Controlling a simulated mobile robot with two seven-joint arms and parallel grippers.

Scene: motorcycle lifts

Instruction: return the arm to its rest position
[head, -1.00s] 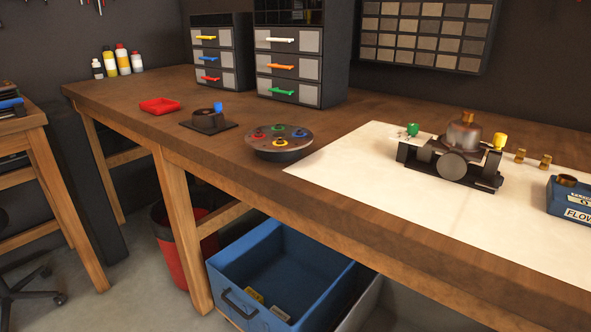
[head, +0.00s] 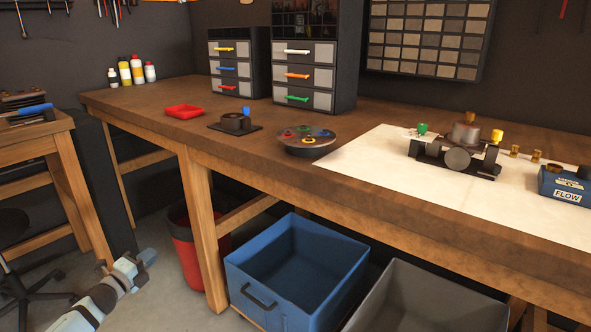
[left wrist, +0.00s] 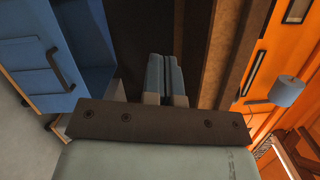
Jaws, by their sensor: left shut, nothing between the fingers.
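My left gripper (head: 144,258) shows at the lower left of the head view, on a pale grey-blue arm rising from the bottom edge. It is low, left of the red bin and clear of the bench. In the left wrist view its two blue-grey fingers (left wrist: 165,78) are together with nothing between them. My right arm and gripper are not in view.
The wooden bench (head: 330,185) fills the middle and right. A red bin (head: 187,250), a blue crate (head: 262,306) and a grey crate (head: 430,300) stand under it. A side table (head: 60,130) and a chair (head: 18,290) are left.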

